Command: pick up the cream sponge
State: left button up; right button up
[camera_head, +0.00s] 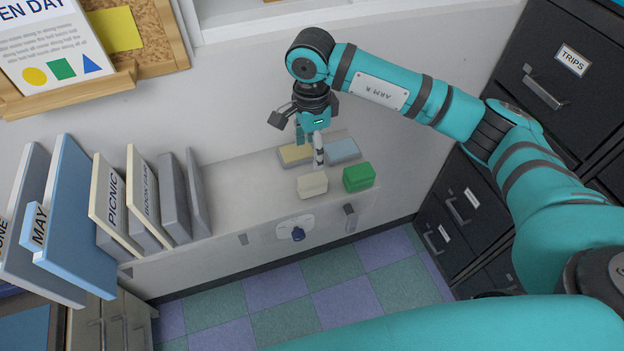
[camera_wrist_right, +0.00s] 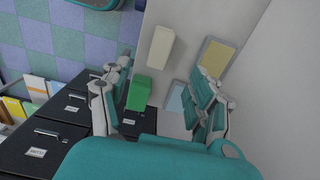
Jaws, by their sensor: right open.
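The cream sponge (camera_head: 312,185) is a small pale block on the grey ledge, near its front edge. It also shows in the right wrist view (camera_wrist_right: 160,46), at the top centre. My right gripper (camera_head: 312,152) hangs above the ledge, just behind the sponge in the head view. In the wrist view its two fingers (camera_wrist_right: 163,82) are spread wide with nothing between them in their grip. The sponge lies beyond the fingertips, apart from them as far as I can tell. My left gripper is not in either view.
A green block (camera_head: 359,177) stands close right of the sponge. A yellow pad (camera_head: 294,153) and a light blue pad (camera_head: 343,151) lie behind, by the wall. Upright binders (camera_head: 122,205) fill the ledge's left; dark cabinets (camera_head: 461,212) stand right. The ledge between binders and sponge is clear.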

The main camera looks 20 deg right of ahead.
aim_at(312, 179)
notch_tip(312, 179, down, 7)
jog(key=shift+r+p, duration=0.15)
jog(key=shift+p, duration=0.95)
notch_tip(312, 179, down, 5)
jog(key=p, duration=0.3)
jog(key=shift+r, duration=0.1)
jog(key=shift+f, duration=0.35)
jog(key=shift+c, duration=0.4)
jog(key=c, duration=1)
